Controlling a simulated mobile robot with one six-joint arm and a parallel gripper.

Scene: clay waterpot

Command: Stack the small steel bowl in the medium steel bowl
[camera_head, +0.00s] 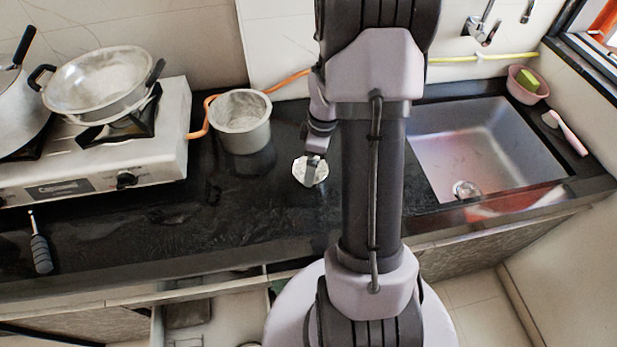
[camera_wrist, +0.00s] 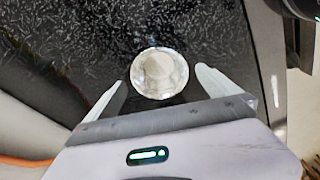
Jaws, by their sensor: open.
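A small, shiny steel bowl (camera_head: 318,177) sits on the black counter, partly covered by my gripper in the head view. In the wrist view the bowl (camera_wrist: 159,73) appears round, with a paler circle inside, between and slightly beyond my fingertips. My gripper (camera_head: 311,160) points down over it. In the wrist view its fingers (camera_wrist: 161,78) are spread apart, with a gap to each side of the bowl, and hold nothing. I see only one such bowl and cannot tell a second, medium one; my arm hides part of the counter.
A tall steel pot (camera_head: 241,139) stands on the counter to the left. The gas stove (camera_head: 100,165) carries a two-handled pan (camera_head: 97,82). A sink (camera_head: 490,150) lies to the right. A dark-handled tool (camera_head: 41,254) lies at the front left.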

